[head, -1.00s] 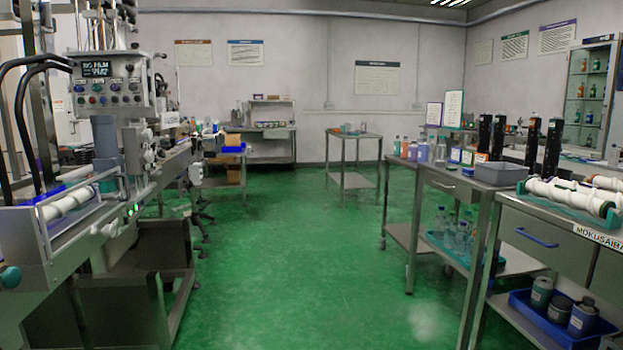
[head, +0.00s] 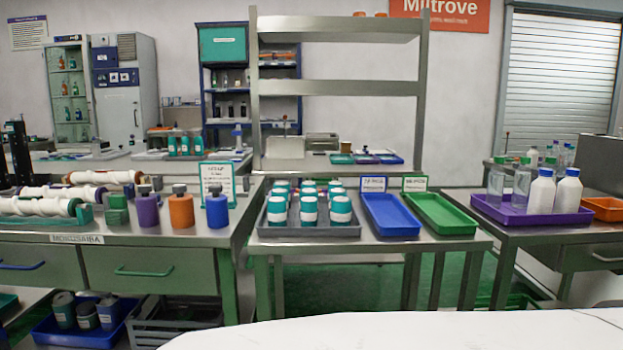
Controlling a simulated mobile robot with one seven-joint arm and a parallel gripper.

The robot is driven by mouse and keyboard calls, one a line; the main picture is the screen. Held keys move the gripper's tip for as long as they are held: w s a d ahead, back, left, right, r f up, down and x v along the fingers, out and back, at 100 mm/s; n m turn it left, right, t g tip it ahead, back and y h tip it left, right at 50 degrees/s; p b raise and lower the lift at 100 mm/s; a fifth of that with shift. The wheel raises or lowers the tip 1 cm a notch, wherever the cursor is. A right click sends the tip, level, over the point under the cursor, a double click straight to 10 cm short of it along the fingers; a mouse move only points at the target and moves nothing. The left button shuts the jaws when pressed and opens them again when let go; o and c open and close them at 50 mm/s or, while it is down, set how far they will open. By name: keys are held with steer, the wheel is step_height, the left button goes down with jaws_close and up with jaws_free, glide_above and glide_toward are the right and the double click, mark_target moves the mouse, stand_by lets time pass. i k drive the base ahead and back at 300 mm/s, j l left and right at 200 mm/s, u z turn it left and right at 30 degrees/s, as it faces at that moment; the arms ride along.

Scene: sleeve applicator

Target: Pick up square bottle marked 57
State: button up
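No mark 57 can be read on any bottle here. In the purple tray (head: 484,209) on the right table stand two white bottles, a left one (head: 541,193) and a right one (head: 567,193). Beside them are two clear bottles with green caps, one at the left (head: 496,183) and one nearer the middle (head: 521,187). Their labels are too small to read, and I cannot tell for sure which are square. A purple (head: 148,210), an orange (head: 181,208) and a blue bottle (head: 217,208) stand on the left table. My gripper is not in view.
The middle table holds a grey tray (head: 308,231) of several teal-and-white jars, an empty blue tray (head: 390,214) and an empty green tray (head: 440,214). A steel shelf (head: 340,88) rises behind it. An orange tray (head: 603,209) sits at the far right. Tables stand close together.

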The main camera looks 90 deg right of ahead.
mark_target(543, 189)
steer(key=z, duration=3.85)
